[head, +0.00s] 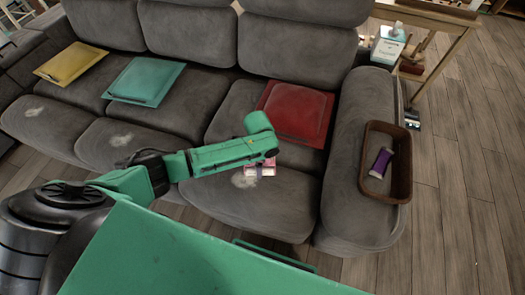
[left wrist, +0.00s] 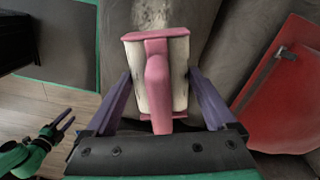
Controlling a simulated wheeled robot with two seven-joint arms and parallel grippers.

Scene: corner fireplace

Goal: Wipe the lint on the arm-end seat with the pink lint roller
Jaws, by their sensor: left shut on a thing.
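The pink lint roller (left wrist: 158,80), with a white sheet, is held between the purple fingers of my left gripper (left wrist: 165,98). In the head view the roller (head: 265,170) is partly hidden by my left arm, low over the arm-end seat (head: 285,205). I cannot tell whether it touches the seat. A pale lint patch (head: 244,181) lies just left of it and shows at the top of the left wrist view (left wrist: 155,12). My right gripper (left wrist: 70,120) shows at that view's lower left, open and empty, away from the seat.
A red cushion (head: 296,112) lies behind the roller. A brown tray (head: 370,150) with a purple roller (head: 381,163) rests on the sofa arm. Other seats bear lint (head: 121,139), a teal cushion (head: 145,80) and a yellow cushion (head: 70,63). Open floor lies right.

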